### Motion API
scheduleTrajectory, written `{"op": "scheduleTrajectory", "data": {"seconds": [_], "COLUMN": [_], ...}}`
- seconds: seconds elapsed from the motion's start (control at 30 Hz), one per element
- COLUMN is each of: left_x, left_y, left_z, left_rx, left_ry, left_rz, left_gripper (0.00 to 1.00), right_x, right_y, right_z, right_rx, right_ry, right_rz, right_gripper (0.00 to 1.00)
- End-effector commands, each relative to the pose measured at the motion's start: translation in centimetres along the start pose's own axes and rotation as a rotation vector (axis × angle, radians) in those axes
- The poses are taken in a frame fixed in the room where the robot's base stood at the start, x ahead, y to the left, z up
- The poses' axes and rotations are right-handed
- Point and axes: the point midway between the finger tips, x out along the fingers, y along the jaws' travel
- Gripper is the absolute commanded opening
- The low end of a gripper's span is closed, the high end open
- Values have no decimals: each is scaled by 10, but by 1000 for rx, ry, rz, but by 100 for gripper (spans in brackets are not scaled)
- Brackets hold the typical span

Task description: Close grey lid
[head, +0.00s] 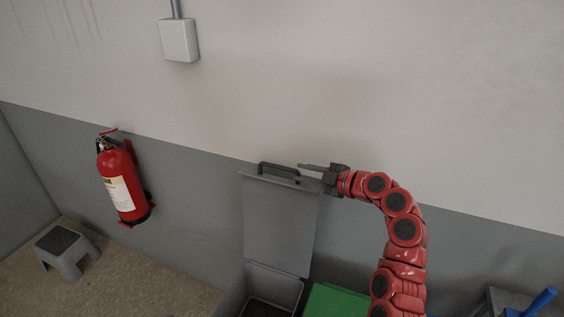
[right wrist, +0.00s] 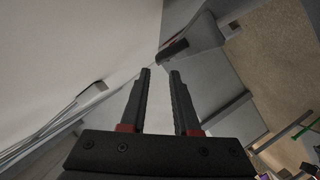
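The grey lid (head: 278,222) stands open and upright at the back of a grey bin (head: 233,297), against the wall. Its dark handle (head: 262,168) is at the top edge. My right gripper (head: 312,166) is level with the handle and just right of it, pointing left. In the right wrist view its two fingers (right wrist: 160,73) are apart with nothing between them. The handle (right wrist: 172,48) shows just beyond the fingertips, and I see no contact. My left gripper is not in view.
A green lid or bin (head: 337,302) is right of the grey bin, beside my right arm. A red fire extinguisher (head: 122,185) hangs on the wall at left. A step stool (head: 66,252) stands on the floor. A blue object (head: 540,302) is at lower right.

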Motion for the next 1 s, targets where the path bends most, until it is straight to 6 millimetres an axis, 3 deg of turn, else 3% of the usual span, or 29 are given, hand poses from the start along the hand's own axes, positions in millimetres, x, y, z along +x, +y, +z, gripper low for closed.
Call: {"op": "scheduleTrajectory", "data": {"seconds": [0.2, 0.5, 1.0], "left_x": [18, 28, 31], "left_y": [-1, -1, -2], "left_z": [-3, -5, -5], "left_rx": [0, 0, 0], "left_ry": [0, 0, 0], "left_rz": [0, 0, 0], "left_gripper": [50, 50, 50], "right_x": [36, 72, 87], "right_y": [1, 1, 0], "right_z": [-1, -1, 1], "right_rx": [3, -1, 1], "right_ry": [0, 2, -2], "right_rz": [-6, -2, 1], "right_gripper": [30, 30, 30]}}
